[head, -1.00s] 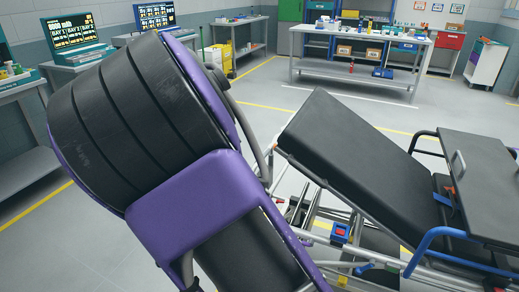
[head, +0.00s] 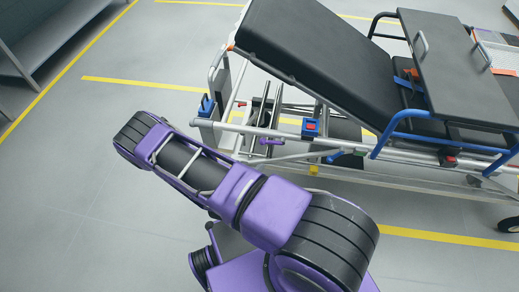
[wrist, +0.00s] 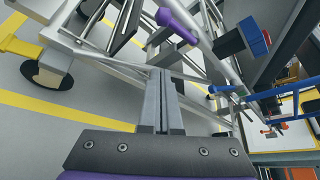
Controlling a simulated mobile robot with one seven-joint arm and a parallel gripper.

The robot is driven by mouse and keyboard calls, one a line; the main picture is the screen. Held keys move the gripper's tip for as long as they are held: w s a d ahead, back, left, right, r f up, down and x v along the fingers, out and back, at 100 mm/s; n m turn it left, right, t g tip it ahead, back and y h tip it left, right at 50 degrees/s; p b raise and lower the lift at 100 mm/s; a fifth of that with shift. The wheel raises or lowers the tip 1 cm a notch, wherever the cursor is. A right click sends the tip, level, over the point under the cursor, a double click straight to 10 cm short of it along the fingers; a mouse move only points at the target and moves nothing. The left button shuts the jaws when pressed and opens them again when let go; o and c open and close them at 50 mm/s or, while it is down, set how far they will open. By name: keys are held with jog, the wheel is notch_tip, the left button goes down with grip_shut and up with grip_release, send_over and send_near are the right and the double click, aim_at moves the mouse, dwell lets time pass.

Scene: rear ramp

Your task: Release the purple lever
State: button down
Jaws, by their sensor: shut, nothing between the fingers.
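The purple lever (head: 271,142) is a short rod on the stretcher's silver side frame, below the raised black backrest. In the wrist view the purple lever (wrist: 178,26) slants across the upper middle, beside a silver tube. My gripper (wrist: 160,72) is shut and empty, its two grey fingers together and pointing toward the frame. In the picture the fingertips lie below the lever with a visible gap. The depth between them is unclear. In the head view my arm reaches toward the left, and the fingers cannot be made out there.
The stretcher (head: 310,55) has a blue side rail (head: 383,133) and a box with a red button (head: 311,127) right of the lever. The box also shows in the wrist view (wrist: 240,40). A grey bench (head: 45,45) stands at the left. Floor between is clear.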

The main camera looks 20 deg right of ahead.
aim_at(272, 142)
jog(key=b+x, duration=0.1)
jog(key=x, duration=0.9)
jog(key=shift+w+a+r+p, duration=0.15)
jog(key=shift+w+a+r, duration=0.3)
jog(key=shift+r, duration=0.25)
jog(key=shift+w+a+r+p, duration=0.15)
jog(key=shift+w+a+r, duration=0.25)
jog(key=shift+r, duration=0.3)
jog(key=shift+w+a+r, duration=0.1)
jog(key=shift+a+r, duration=0.1)
jog(key=shift+r, duration=0.85)
jog(key=shift+f, duration=0.1)
